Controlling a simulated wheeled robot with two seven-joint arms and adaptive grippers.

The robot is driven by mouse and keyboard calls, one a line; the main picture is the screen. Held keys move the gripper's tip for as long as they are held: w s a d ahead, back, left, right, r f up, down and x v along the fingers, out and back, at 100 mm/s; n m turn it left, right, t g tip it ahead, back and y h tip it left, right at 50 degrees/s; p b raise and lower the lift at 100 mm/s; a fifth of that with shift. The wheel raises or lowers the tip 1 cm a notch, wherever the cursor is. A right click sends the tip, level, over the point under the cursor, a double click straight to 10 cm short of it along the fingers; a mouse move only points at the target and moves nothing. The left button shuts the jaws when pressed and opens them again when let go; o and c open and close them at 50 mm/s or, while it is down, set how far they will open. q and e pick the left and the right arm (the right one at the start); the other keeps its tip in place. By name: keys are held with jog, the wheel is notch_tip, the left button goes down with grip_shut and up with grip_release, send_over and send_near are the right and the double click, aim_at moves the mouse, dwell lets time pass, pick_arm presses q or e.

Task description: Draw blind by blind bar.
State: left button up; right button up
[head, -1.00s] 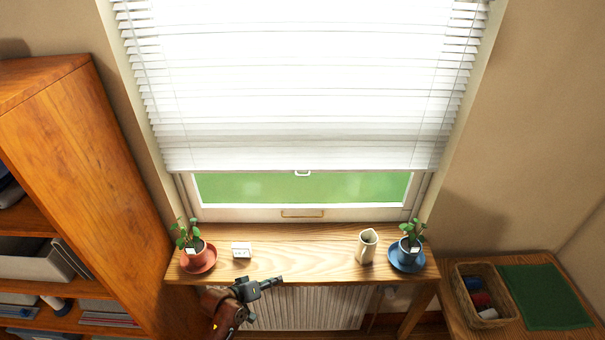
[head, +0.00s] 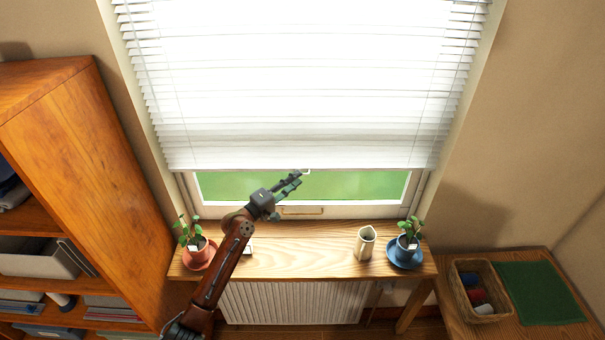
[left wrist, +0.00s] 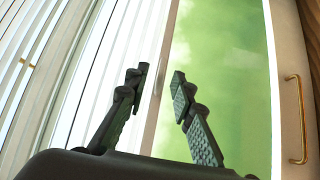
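The white slatted blind (head: 300,90) hangs over most of the window, its bottom bar (head: 230,168) level above a strip of green glass. A small pull at the middle of the bar (head: 307,171) is mostly hidden behind my left gripper (head: 295,181). My left gripper is open, its fingertips at the bar's lower edge in the picture. In the left wrist view, the bar (left wrist: 158,90) runs between the two spread fingers (left wrist: 161,74), and I see nothing held. I cannot tell whether they touch it. My right gripper is not in view.
The sill table (head: 310,262) holds a red-potted plant (head: 196,250) left, a cream jug (head: 364,244) and a blue-potted plant (head: 407,248) right. A bookcase (head: 90,180) stands left, a basket (head: 480,290) right. A brass window handle (head: 302,211) sits below the glass.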

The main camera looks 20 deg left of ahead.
aim_at(303, 156)
pick_arm(q)
jog(key=shift+x, duration=2.2)
jog(key=shift+f, duration=0.1)
jog(key=shift+c, duration=0.3)
grip_shut()
